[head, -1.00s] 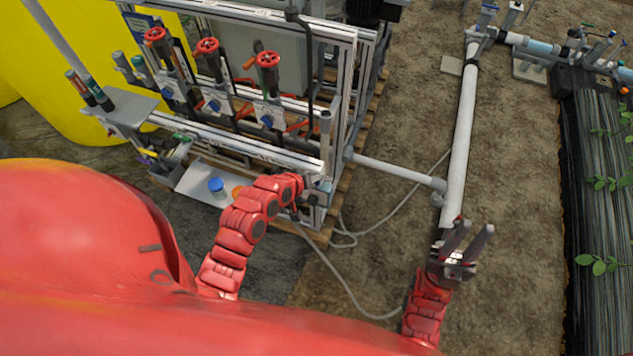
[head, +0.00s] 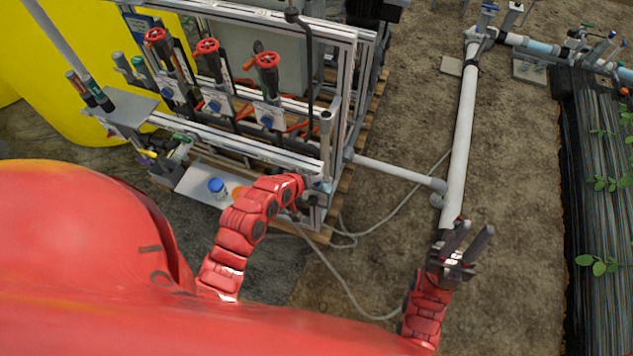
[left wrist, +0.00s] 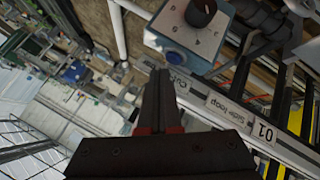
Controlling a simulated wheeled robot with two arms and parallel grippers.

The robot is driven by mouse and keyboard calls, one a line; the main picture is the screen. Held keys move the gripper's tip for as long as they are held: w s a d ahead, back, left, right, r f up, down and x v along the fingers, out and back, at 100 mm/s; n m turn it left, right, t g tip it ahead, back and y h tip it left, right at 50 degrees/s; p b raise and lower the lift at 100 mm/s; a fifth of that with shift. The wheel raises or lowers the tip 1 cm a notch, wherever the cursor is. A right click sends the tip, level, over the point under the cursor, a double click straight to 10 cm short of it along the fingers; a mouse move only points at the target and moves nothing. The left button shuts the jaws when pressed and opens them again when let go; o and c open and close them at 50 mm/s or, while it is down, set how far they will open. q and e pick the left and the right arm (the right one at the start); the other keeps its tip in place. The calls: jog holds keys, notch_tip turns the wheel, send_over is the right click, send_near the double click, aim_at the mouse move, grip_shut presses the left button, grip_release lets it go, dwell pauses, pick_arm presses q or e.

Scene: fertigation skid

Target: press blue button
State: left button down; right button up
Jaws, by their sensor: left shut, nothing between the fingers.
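My left gripper (left wrist: 158,82) is shut and empty in the left wrist view. Its fingertips point at the lower edge of a small box (left wrist: 190,32) with a pale top, a black dial and a blue side. I cannot tell whether the tips touch the box. Small blue round parts (head: 213,106) sit below the red handwheels. My right gripper (head: 468,245) is open and empty over the soil.
The skid frame (head: 240,145) stands on a wooden pallet. A blue-lidded jar (head: 217,187) stands on a pale plate. A white pipe (head: 461,130) and a loose hose lie to the right. Labelled rails (left wrist: 225,108) run close beside the left gripper.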

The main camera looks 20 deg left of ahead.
dwell(0.7)
pick_arm(q)
jog(key=shift+f, duration=0.45)
jog(key=shift+f+b, duration=0.35)
jog(key=shift+b, duration=0.15)
dwell(0.6)
jog(key=shift+r+p, duration=0.65)
jog(key=shift+r, duration=0.15)
notch_tip(320, 180, up, 5)
jog(key=p, duration=0.3)
jog(key=shift+p, duration=0.3)
